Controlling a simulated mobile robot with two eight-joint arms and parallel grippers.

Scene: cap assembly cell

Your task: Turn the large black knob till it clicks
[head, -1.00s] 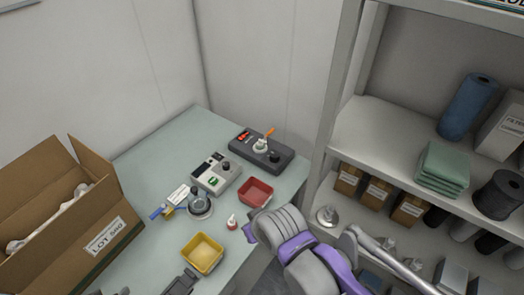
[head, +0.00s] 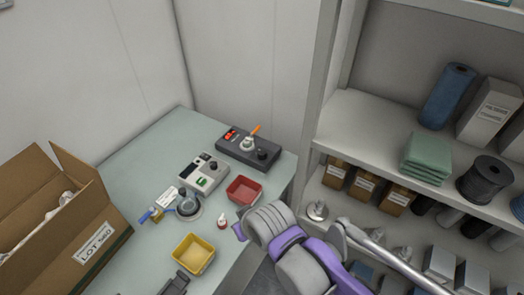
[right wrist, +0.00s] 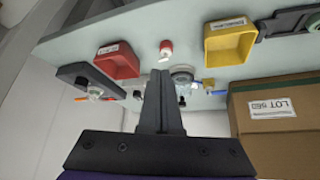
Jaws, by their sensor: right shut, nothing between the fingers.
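A dark control box (head: 250,149) sits at the far end of the table with a black knob (head: 262,154) on its right end. It also carries a white knob with an orange lever (head: 250,138) and red parts at its left. A light grey box (head: 196,180) beside it has a smaller-looking black knob (head: 212,166) and a green button. In the right wrist view the dark box (right wrist: 75,75) is left of my right gripper (right wrist: 160,75), which is shut and empty, apart from the boxes. In the head view its fingertips are hidden behind my wrist. My left gripper is not visible.
A red bin (head: 260,181), a small red-and-white bottle (head: 222,224), a yellow bin (head: 178,260) and a round metal-and-glass piece (head: 188,208) stand on the table. An open cardboard box (head: 50,262) is at left. Shelving (head: 325,120) stands close at right.

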